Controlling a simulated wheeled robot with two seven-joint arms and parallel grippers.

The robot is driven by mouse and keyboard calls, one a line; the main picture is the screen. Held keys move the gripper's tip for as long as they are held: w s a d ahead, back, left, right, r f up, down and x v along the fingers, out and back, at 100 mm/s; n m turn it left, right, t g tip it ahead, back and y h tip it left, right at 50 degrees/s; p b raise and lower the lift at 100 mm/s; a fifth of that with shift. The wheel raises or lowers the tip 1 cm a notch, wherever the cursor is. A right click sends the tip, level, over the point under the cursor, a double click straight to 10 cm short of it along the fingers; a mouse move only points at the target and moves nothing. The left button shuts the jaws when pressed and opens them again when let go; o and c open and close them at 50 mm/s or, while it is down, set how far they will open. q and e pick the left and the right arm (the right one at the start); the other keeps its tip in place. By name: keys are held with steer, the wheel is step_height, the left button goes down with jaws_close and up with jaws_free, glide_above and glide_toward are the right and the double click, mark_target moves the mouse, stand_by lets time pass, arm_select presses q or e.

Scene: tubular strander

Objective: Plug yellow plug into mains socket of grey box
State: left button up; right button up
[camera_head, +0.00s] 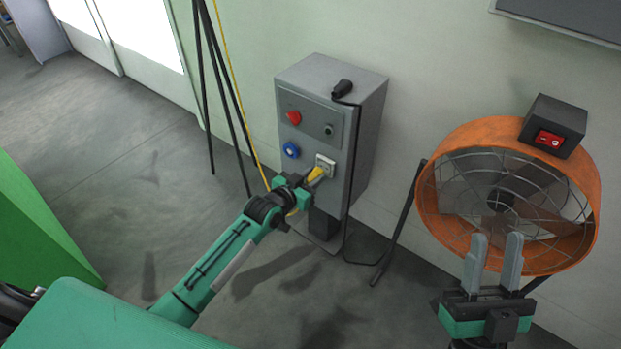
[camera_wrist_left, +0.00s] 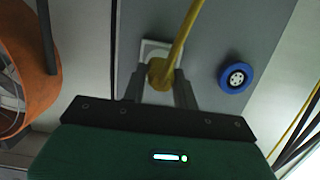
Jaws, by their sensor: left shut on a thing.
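The grey box (camera_head: 312,150) stands against the wall. The white mains socket (camera_head: 326,163) is low on its front; it also shows in the left wrist view (camera_wrist_left: 148,47). The yellow plug (camera_head: 316,173) is at the socket, and its cable runs off it in the left wrist view (camera_wrist_left: 160,72). My left gripper (camera_head: 308,182) is shut on the yellow plug, right in front of the socket. Whether the plug is seated in the socket cannot be told, as the plug and fingers hide the contact. My right gripper (camera_head: 495,262) is open and empty, in front of the orange fan.
The box front also has a red knob (camera_head: 294,117) and a blue round socket (camera_head: 291,150). A black plug (camera_head: 343,88) lies on top, its cable hanging down the right side. An orange fan (camera_head: 447,160) stands at right. Black tripod legs (camera_head: 222,80) stand left of the box.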

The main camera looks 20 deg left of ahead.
arm_select(q)
steer(key=shift+p, duration=0.95)
stand_by(1.3)
steer(key=shift+x, duration=0.95)
steer(key=o, duration=1)
steer(key=shift+r, duration=0.2)
steer(key=shift+o, duration=0.2)
steer(key=p+v, duration=0.3)
steer(key=v, duration=1)
steer(key=shift+s, duration=0.3)
steer(key=shift+a, duration=0.1)
